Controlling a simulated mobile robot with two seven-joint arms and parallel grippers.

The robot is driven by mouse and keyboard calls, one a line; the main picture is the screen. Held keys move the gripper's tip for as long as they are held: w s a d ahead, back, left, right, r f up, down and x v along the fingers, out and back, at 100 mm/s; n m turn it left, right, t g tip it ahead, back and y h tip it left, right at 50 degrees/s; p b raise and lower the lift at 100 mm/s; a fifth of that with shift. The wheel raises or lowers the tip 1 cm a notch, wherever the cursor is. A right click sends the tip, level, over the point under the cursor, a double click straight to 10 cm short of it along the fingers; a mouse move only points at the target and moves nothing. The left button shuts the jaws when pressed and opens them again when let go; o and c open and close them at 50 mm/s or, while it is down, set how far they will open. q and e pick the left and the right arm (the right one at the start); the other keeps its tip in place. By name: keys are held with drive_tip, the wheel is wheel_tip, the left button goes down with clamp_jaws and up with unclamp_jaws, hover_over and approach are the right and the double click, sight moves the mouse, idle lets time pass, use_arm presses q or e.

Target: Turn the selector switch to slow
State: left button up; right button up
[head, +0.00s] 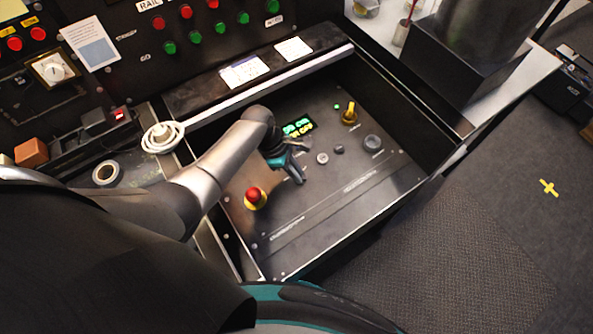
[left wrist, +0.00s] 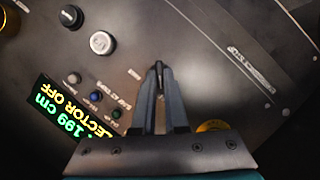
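The yellow selector switch (head: 350,114) stands at the back right of the dark sloped panel (head: 330,205), beside a small green light. A yellowish round edge (left wrist: 8,20), possibly the switch, is cut off at the left wrist view's top left corner. The lit display (head: 298,127) shows green and yellow text; in the left wrist view the display (left wrist: 55,115) reads upside down, with "SELECTOR OFF" and "199 cm". My left gripper (head: 300,180) is above the panel's middle, left of and nearer than the switch, apart from it. Its fingertips (left wrist: 158,66) meet with nothing between them. My right gripper is not in view.
A red mushroom button on a yellow base (head: 255,197) stands left of the gripper. A grey button (head: 322,158), a small black button (head: 339,149) and a dark knob (head: 373,143) lie between gripper and right edge. Raised walls frame the panel. Its front right is clear.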

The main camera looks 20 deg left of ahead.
use_arm(q)
clamp_jaws()
idle(0.3)
drive_tip(key=m, duration=0.1)
drive_tip(key=m+g, duration=0.1)
drive_tip(key=m, duration=0.1)
drive_tip(key=shift+w+m+g, duration=0.2)
drive_tip(key=shift+m+g, duration=0.1)
drive_tip(key=shift+w+d+m+g+y+b, duration=0.1)
drive_tip(key=shift+m+g+y+b, duration=0.25)
drive_tip(key=shift+m, duration=0.95)
drive_tip(key=shift+w+m+g+y+b, duration=0.15)
drive_tip(key=shift+m+g+b, duration=0.4)
drive_tip(key=shift+m, duration=0.75)
drive_tip(key=shift+s, duration=0.1)
